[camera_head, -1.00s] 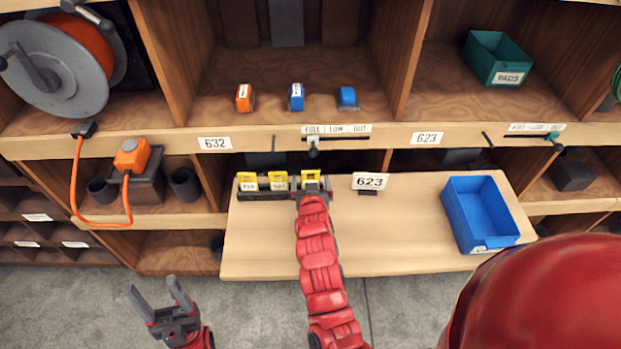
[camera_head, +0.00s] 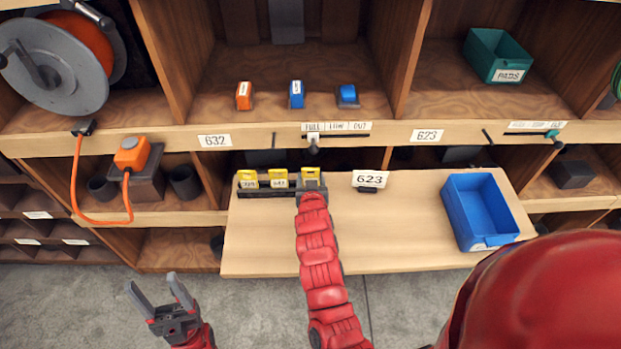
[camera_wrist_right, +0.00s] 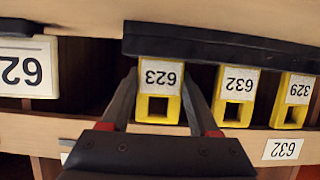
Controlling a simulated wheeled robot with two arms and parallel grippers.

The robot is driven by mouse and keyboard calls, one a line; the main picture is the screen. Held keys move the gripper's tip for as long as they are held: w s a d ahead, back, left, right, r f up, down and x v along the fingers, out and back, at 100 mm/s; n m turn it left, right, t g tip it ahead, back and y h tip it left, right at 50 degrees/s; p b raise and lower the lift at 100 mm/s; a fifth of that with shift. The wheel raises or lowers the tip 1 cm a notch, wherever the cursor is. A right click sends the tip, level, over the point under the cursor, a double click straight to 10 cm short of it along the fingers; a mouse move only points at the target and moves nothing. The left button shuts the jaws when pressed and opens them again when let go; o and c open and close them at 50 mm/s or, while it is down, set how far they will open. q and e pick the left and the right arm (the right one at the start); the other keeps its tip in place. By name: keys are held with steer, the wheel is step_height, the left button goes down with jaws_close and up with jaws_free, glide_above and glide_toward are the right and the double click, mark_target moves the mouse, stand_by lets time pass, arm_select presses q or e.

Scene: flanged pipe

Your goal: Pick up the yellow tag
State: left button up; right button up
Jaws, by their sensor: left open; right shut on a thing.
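My right gripper (camera_head: 312,186) is shut on this tag, with one finger along each side. The tag still sits at the rail. The middle tag (camera_wrist_right: 238,95) reads 632 and the outer one (camera_wrist_right: 295,100) reads 329; both stand apart from the fingers. My left gripper (camera_head: 154,282) is open and empty, low over the floor.
A white 623 sign (camera_head: 370,179) stands right of the rail. A blue bin (camera_head: 480,212) is at the board's right end. The board's middle is clear. The shelf lip (camera_head: 270,139) with a slider (camera_head: 314,138) runs above the tags.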

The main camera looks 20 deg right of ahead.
mark_target(310, 170)
steer(key=shift+r, duration=0.1)
steer(key=shift+r+b, duration=0.55)
steer(key=shift+r, duration=0.35)
steer(key=shift+r+b, duration=0.3)
steer(key=shift+r, duration=0.3)
steer(key=s, duration=0.2)
steer(key=s+b, duration=0.1)
steer(key=s, duration=0.2)
steer(key=s+d+b, duration=0.1)
steer(key=s, duration=0.1)
steer(key=shift+s+d+r, duration=0.1)
steer(key=shift+s+r, duration=0.15)
steer(key=shift+r, duration=0.1)
steer(key=s+d+r+p, duration=0.1)
steer(key=s+p, duration=0.6)
steer(key=s, duration=0.1)
steer(key=shift+s+d, duration=0.15)
steer(key=shift+d, duration=0.1)
